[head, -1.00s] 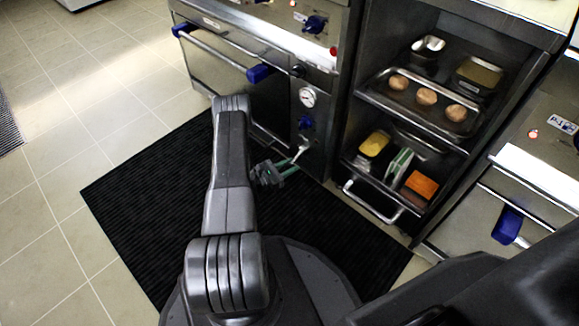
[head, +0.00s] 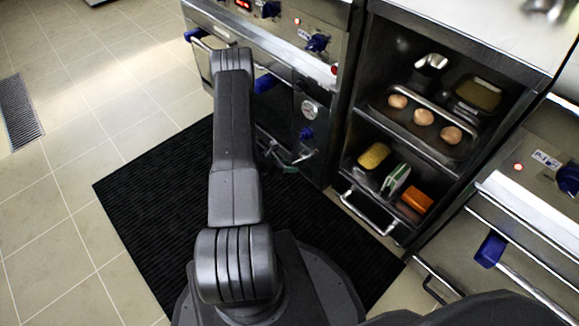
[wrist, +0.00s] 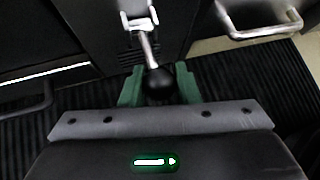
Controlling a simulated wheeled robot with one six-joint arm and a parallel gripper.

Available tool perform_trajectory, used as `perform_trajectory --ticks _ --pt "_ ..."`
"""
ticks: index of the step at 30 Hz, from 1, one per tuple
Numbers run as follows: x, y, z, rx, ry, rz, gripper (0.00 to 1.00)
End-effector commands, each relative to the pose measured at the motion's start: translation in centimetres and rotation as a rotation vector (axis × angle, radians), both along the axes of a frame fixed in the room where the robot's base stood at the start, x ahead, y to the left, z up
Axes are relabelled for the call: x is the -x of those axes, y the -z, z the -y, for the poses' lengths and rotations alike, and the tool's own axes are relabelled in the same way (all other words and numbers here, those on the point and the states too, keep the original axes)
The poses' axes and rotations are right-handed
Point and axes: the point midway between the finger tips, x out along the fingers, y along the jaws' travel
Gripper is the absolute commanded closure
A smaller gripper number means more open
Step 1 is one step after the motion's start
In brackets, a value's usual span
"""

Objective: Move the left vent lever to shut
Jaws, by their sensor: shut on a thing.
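A vent lever (wrist: 147,47) shows in the wrist view as a bright metal shaft below a pale bracket (wrist: 138,14), ending in a black ball knob (wrist: 158,84). My gripper (wrist: 159,88) has its green fingers shut on that knob, one on each side. In the head view my gripper (head: 283,157) is low at the front of the oven unit, below the round gauge (head: 309,110) and a blue knob (head: 306,133). The lever is small there and partly hidden by the gripper. I cannot read any open or shut marking.
An open shelf unit (head: 352,160) stands right of the lever, with a tray of round buns (head: 424,117) and several containers. A rail handle (head: 367,215) sticks out at its bottom. A black mat (head: 150,200) covers the floor; bare tiles lie to the left.

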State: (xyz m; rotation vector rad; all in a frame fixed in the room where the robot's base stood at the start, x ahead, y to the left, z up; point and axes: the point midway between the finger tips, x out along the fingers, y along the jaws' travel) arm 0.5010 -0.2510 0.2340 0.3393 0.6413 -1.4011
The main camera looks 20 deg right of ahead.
Motion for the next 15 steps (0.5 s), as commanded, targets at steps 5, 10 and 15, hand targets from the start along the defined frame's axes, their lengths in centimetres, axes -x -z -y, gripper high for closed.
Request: perform_trajectory --ticks 5,10,15 --pt "-0.1 -1.1 0.3 -0.1 0.002 -0.04 1.0" --pt "-0.1 -1.5 0.5 -0.161 0.001 -0.066 1.0" --pt "-0.1 -1.6 0.5 -0.194 0.001 -0.08 1.0"
